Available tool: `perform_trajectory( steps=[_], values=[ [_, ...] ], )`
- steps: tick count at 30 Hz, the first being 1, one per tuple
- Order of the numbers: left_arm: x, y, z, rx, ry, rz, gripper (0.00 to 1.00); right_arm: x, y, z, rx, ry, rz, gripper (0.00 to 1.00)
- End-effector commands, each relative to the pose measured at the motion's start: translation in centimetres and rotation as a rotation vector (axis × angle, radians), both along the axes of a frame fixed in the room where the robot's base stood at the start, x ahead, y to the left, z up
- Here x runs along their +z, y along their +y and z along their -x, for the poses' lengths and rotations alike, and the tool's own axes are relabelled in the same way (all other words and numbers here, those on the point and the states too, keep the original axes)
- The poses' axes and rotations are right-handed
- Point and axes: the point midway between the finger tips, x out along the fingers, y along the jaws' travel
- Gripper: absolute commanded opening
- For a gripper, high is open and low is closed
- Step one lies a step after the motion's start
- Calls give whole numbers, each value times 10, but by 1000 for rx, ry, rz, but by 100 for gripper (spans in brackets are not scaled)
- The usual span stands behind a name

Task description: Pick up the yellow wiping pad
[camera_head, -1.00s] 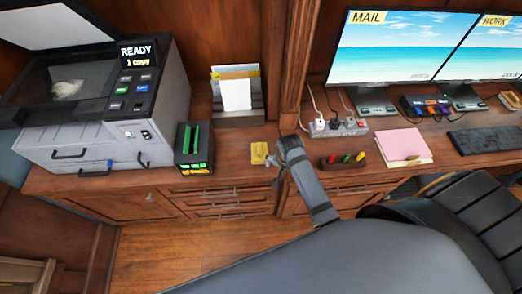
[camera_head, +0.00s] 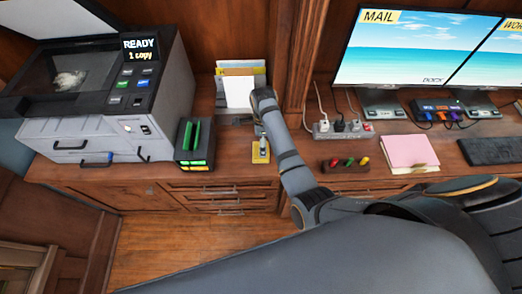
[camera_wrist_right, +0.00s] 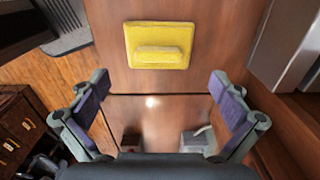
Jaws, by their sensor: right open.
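The yellow wiping pad (camera_head: 258,158) lies on the wooden counter, right of the green-slotted black holder. In the right wrist view the pad (camera_wrist_right: 160,45) is a flat yellow square with a raised grip bar, ahead of the fingers. My right gripper (camera_head: 263,146) hangs over the pad in the head view and hides part of it. In the wrist view my right gripper (camera_wrist_right: 160,88) has its two fingers wide apart with nothing between them. The pad is beyond the fingertips, apart from them. My left gripper is not in view.
A copier (camera_head: 105,95) stands at the left, with the black holder (camera_head: 195,145) beside it. A paper tray (camera_head: 238,88) stands behind the pad. A wooden upright (camera_head: 297,60), a power strip (camera_head: 343,130) and a marker block (camera_head: 345,167) are to the right.

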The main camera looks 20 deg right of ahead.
Motion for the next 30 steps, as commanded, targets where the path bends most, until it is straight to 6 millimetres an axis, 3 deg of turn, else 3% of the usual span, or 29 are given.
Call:
perform_trajectory(
  steps=[5, 13, 21, 23, 30],
  values=[
    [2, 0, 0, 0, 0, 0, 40, -6, 1, 0, 0, 0, 0, 100],
    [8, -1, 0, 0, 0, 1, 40, -48, 7, -1, 1, 0, 0, 100],
    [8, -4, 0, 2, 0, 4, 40, -54, 7, -1, 0, -3, -1, 100],
    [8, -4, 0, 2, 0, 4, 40, -54, 7, -1, 0, -2, 0, 95],
    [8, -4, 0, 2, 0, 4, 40, -54, 7, -1, 1, -2, 0, 62]
  ],
)
